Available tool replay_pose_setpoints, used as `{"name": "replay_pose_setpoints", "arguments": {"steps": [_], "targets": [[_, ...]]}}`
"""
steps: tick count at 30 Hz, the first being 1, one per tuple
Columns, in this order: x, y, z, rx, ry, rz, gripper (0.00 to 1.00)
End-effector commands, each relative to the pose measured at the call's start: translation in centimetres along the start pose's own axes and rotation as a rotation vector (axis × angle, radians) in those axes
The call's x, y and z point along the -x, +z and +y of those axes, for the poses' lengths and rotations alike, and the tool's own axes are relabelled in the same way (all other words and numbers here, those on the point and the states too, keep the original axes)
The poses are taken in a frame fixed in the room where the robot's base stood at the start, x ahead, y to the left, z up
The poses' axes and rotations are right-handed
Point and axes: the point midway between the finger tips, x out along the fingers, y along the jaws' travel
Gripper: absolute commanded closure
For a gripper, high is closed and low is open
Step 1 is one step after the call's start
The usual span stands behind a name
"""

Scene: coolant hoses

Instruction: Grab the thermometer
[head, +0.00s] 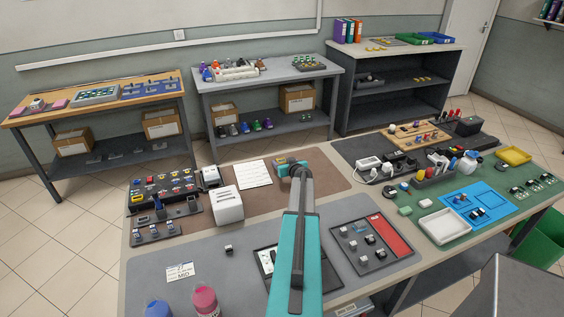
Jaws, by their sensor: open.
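I cannot pick out a thermometer for certain at this size. Several small devices lie on the large workbench (190,252), and any of them is too small to identify. My arm reaches away from me over the middle of the bench. My gripper (290,167) is at its far end, over the brown mat (325,177). It is open, though its fingers are small and partly hidden by my own arm. A small yellowish and grey item shows beside it, and I cannot tell whether they touch.
A white boxy device (228,205) and white sheet (253,174) lie left of my gripper. A black rack of coloured parts (163,188) stands farther left. A white tray (445,226) and blue mat (484,207) lie right. Blue (158,309) and pink bottles (205,300) stand in front.

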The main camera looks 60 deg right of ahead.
Motion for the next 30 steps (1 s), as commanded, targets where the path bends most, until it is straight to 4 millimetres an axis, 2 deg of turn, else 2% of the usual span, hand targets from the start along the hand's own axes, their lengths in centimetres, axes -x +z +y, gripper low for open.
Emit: {"name": "replay_pose_setpoints", "arguments": {"steps": [15, 17, 23, 24, 30], "targets": [[-0.01, 0.00, -0.08, 0.000, 0.000, 0.000, 0.42], [-0.01, 0.00, -0.08, 0.000, 0.000, 0.000, 0.51], [-0.02, 0.00, -0.09, 0.000, -0.001, 0.000, 0.84], [-0.02, -0.02, -0.09, 0.000, -0.001, 0.000, 0.87], [-0.02, -0.03, -0.10, 0.000, -0.001, 0.000, 0.87]]}}
